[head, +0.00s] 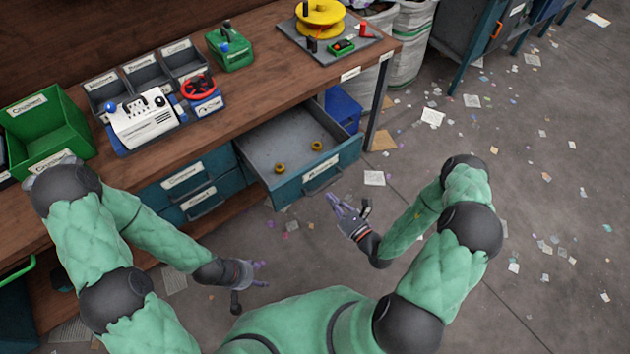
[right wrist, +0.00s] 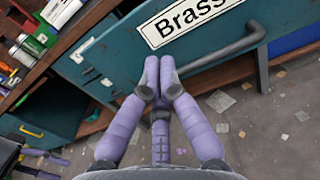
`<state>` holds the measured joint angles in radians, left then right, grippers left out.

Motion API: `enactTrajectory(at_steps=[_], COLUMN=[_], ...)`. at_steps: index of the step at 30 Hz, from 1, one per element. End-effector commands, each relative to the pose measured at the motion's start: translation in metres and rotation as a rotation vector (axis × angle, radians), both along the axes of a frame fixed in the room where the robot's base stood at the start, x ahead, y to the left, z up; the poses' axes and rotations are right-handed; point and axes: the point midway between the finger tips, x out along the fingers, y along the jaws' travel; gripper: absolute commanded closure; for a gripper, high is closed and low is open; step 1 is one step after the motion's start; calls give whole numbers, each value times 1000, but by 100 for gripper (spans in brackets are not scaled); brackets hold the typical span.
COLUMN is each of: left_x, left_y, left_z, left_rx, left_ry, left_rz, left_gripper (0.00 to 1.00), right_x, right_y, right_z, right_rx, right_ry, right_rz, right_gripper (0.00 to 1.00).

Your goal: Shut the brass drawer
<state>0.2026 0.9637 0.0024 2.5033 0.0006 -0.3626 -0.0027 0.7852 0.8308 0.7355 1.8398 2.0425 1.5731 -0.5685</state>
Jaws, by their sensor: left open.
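The open drawer (head: 298,183) under the workbench is pulled out toward me, with a dark blue front, a grey inside and a bar handle (head: 322,181). Two small brass-coloured rings (head: 280,168) (head: 316,145) lie in it. The right wrist view shows a drawer front (right wrist: 115,62) labelled "Brass" close ahead, with its handle (right wrist: 225,50). My right gripper (head: 350,204) is just in front of the drawer's right part, holding nothing visible; its fingers (right wrist: 158,65) overlap the front in the wrist view, and contact is unclear. My left gripper (head: 258,274) is open and empty, left of and below the drawer.
Closed drawers (head: 190,185) sit left of the open one. On the bench (head: 265,95) are a green bin (head: 45,125), grey trays, a machine with a red wheel and a yellow spool (head: 320,17). A blue bin (head: 342,108) stands behind the drawer. Scraps litter the floor.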

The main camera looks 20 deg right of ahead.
Motion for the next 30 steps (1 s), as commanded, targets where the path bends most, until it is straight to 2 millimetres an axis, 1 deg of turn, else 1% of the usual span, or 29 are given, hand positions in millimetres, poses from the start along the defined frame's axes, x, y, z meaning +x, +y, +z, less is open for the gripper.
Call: enactTrajectory(at_steps=[1, 9, 15, 21, 30], left_x=[0, 0, 0, 0, 0], left_y=[0, 0, 0, 0, 0], left_z=[-3, -14, -23, -27, -27], left_rx=[0, 0, 0, 0, 0], left_ry=[0, 0, 0, 0, 0], left_rz=[0, 0, 0, 0, 0], left_gripper=[40, 40, 40, 40, 40], right_x=[8, 47, 72, 85, 86], right_y=[4, 19, 28, 31, 32], right_z=[-1, -1, -1, -1, 0], right_rx=[-1, 0, 1, 1, 1], right_ry=[-3, -2, -2, 0, 0], right_rz=[5, 5, 4, 1, 1], right_gripper=[100, 100, 100, 100, 100])
